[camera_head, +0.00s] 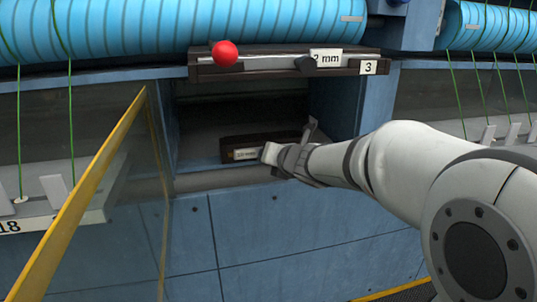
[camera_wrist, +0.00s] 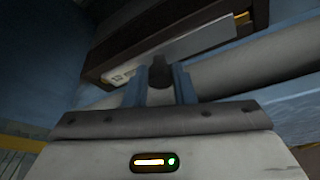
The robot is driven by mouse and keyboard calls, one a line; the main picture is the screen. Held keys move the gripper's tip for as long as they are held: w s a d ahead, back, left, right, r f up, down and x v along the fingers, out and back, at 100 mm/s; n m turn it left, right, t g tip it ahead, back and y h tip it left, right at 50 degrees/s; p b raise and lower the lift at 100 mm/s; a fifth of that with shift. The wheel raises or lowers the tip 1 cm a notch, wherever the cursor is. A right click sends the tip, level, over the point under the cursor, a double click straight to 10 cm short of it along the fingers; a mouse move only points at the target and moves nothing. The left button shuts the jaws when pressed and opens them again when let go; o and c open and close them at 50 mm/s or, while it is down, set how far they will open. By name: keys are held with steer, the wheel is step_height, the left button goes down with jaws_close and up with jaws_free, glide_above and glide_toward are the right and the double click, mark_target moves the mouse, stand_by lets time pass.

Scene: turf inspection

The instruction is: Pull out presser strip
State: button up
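A dark presser strip (camera_head: 232,143) with a pale label lies inside the open cabinet compartment. In the wrist view it is a long dark brown bar (camera_wrist: 97,70) with a pale metal plate along it and a dark knob (camera_wrist: 159,73) at its near side. My gripper (camera_head: 268,153) reaches into the compartment from the right, at the strip's right end. In the wrist view my gripper's two blue-grey fingers (camera_wrist: 160,76) stand on either side of the knob. Whether they press on it is not clear. The strip's right end is partly hidden by my gripper in the head view.
A similar dark strip (camera_head: 280,70), marked "2 mm" and "3", sits above the opening, with a red ball (camera_head: 225,54) at its left. A yellow-edged glass door (camera_head: 95,190) stands open at left. Blue ribbed rolls (camera_head: 170,28) run along the top. Blue panels (camera_head: 245,230) lie below the opening.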

jaws_close()
steer(key=shift+s, duration=0.2)
steer(key=shift+s+d+r, duration=0.1)
steer(key=shift+s+d, duration=0.05)
steer(key=shift+s, duration=0.4)
steer(key=shift+s, duration=0.1)
steer(key=shift+s+d, duration=0.2)
steer(key=shift+s, duration=0.8)
steer(key=shift+s+d, duration=0.2)
steer(key=shift+s, duration=0.75)
steer(key=s+d+p, duration=0.1)
steer(key=s+d, duration=0.1)
steer(key=s, duration=0.7)
steer(key=shift+s+p, duration=0.35)
steer(key=shift+s, duration=0.05)
stand_by(0.5)
